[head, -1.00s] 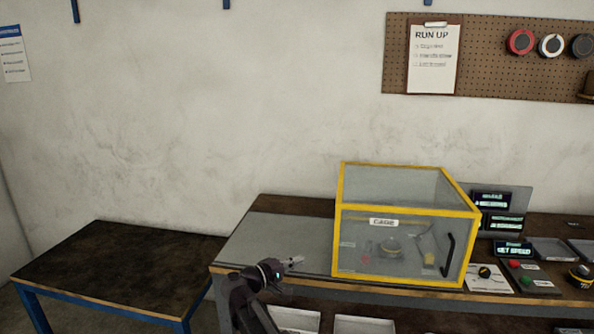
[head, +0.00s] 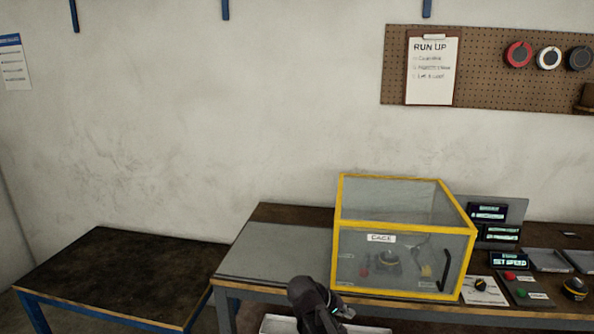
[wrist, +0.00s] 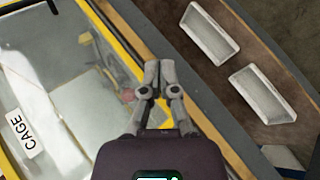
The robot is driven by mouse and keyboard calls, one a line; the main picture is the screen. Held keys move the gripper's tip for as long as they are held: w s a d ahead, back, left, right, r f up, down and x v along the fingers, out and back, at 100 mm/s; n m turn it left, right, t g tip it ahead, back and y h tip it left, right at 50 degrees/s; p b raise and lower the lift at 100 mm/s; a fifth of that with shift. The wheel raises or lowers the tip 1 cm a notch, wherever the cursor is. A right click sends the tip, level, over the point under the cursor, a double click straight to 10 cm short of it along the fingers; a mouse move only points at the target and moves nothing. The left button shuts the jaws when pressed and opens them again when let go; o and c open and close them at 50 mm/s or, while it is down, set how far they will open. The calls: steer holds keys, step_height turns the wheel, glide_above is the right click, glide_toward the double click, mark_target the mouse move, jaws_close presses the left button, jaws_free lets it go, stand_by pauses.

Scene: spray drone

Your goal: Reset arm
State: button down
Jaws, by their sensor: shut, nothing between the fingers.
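My arm shows at the bottom middle of the head view, in front of the bench. My gripper (wrist: 159,72) shows in the wrist view with its two grey fingers together and nothing between them. It is over the front edge of the bench, beside the yellow-framed cage (head: 352,233). The cage also fills the left of the wrist view (wrist: 95,75). The cage is closed in the head view, with a black handle (head: 443,270) at its front right. A dark round device (head: 388,262) and a red part show through its clear front.
Right of the cage are display screens (head: 502,260), a dial panel (head: 483,290), a red button (head: 508,275) and grey trays (head: 548,260). White bins (wrist: 209,34) sit below the bench edge. A dark table (head: 110,270) stands clear at the left.

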steer(key=s+d+m+g+y+p, duration=0.3)
steer(key=s+y+p, duration=0.2)
steer(key=s+y, duration=0.3)
steer(key=s, duration=0.2)
steer(key=shift+s+y, duration=0.4)
stand_by(1.5)
